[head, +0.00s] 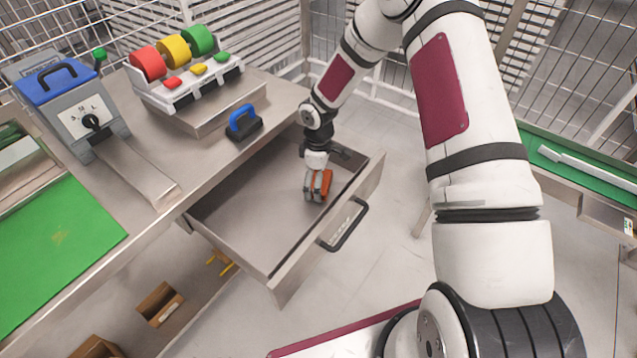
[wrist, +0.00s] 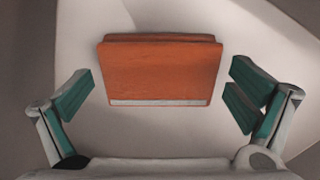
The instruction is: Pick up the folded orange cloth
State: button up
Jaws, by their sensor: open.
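The folded orange cloth (wrist: 160,72) lies in the open drawer (head: 245,228), with a pale strip along its near edge. In the head view the cloth (head: 326,184) is partly hidden behind my gripper. My gripper (head: 316,196) reaches down into the drawer right at the cloth. In the wrist view my gripper (wrist: 160,95) is open, with one green-padded finger to the left of the cloth and one to the right. Gaps show between the cloth and both fingers in that view.
The drawer's front wall with a black handle (head: 344,224) is close to my gripper. On the bench above stand a blue-handled block (head: 243,122), a dispenser with red, yellow and green rolls (head: 185,65), and a dial device (head: 75,100). The drawer's left part is bare.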

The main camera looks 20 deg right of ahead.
jog(key=c, duration=1.1)
jog(key=shift+r, duration=0.1)
notch_tip(320, 180, up, 10)
jog(key=shift+f, duration=0.1)
